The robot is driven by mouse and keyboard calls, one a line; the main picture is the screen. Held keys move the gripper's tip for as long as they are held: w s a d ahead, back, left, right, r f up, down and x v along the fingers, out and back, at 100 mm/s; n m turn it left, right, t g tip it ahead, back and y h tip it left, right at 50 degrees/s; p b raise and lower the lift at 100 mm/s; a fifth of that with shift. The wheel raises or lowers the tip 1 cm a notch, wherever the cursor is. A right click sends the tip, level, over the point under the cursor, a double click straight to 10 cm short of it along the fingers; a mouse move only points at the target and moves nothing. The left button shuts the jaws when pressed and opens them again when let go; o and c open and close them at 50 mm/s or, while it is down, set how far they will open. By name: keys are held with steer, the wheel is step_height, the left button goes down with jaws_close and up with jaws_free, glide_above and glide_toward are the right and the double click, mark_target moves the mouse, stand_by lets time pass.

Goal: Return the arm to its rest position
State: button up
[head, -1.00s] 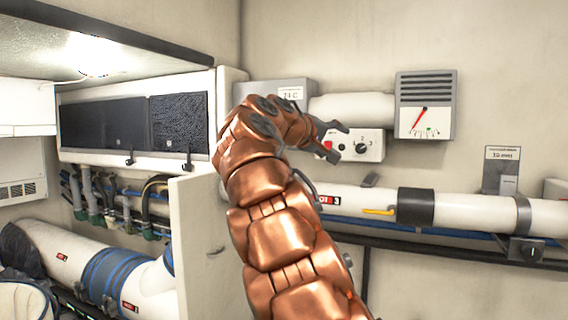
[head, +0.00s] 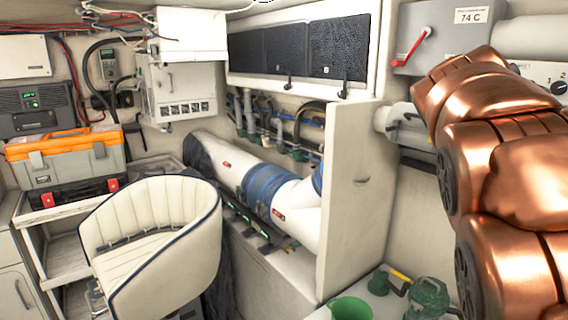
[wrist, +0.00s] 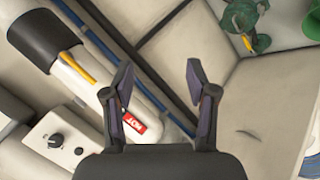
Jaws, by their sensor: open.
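My copper-coloured arm fills the right side of the head view, bent and raised in front of the wall equipment. My gripper (wrist: 160,85) shows in the wrist view with its two dark fingers spread apart and nothing between them. In that view a white pipe with a red HOT label (wrist: 134,122) lies behind the left finger. A pale panel lies beyond the right finger. In the head view my gripper is out of sight.
A grey box with a red lever (head: 412,48) and a control box with a knob (head: 556,88) are close to my arm. A white partition (head: 358,200) stands left of it. Green fittings (head: 428,298) sit below. A cream seat (head: 150,240) and orange toolbox (head: 66,160) are at left.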

steer(key=s+a+f+n+g+y, duration=0.1)
steer(key=s+a+f+g+y, duration=0.3)
steer(key=s+a+f, duration=2)
steer(key=s+f+y, duration=0.3)
steer(key=y, duration=0.1)
steer(key=shift+f+n+y, duration=0.25)
steer(key=shift+n+y, duration=0.05)
steer(key=shift+n, duration=0.1)
